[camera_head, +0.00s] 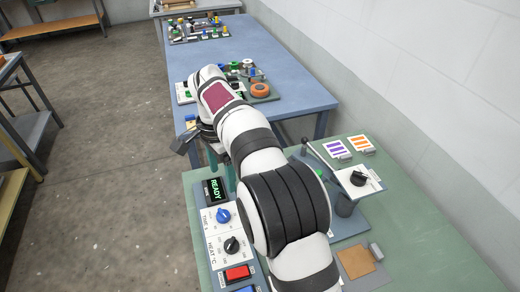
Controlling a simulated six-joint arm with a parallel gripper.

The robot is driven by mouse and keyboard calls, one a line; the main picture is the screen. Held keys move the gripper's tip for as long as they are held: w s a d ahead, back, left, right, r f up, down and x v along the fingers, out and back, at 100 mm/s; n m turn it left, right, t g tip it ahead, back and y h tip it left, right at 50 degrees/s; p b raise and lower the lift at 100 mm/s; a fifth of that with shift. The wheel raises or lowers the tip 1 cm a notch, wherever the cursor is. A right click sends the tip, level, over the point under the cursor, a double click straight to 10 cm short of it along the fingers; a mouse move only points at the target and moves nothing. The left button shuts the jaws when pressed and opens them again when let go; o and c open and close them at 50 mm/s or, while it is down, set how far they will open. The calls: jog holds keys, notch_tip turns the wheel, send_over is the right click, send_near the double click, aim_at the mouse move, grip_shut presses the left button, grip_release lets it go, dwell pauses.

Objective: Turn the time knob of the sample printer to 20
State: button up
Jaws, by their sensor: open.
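The time knob (223,215) is a blue knob on a white panel marked TIME S, at the left front of the sample printer on the green table. Its scale numbers are too small to read, so I cannot tell its setting. My gripper (221,167) is open, beyond the knob and near the far left edge of the green table. It is apart from the knob. My arm hides part of the gripper and much of the printer's middle.
A black heat knob (231,245) sits just in front of the time knob. A red button (237,273) is nearer. A blue table (280,75) with parts stands beyond.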

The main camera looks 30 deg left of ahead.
aim_at(222, 213)
jog(key=f, duration=0.5)
jog(key=a+f, duration=0.1)
jog(key=f, duration=1)
jog(key=shift+s+a+f, duration=0.25)
jog(key=shift+a+f, duration=0.15)
grip_shut()
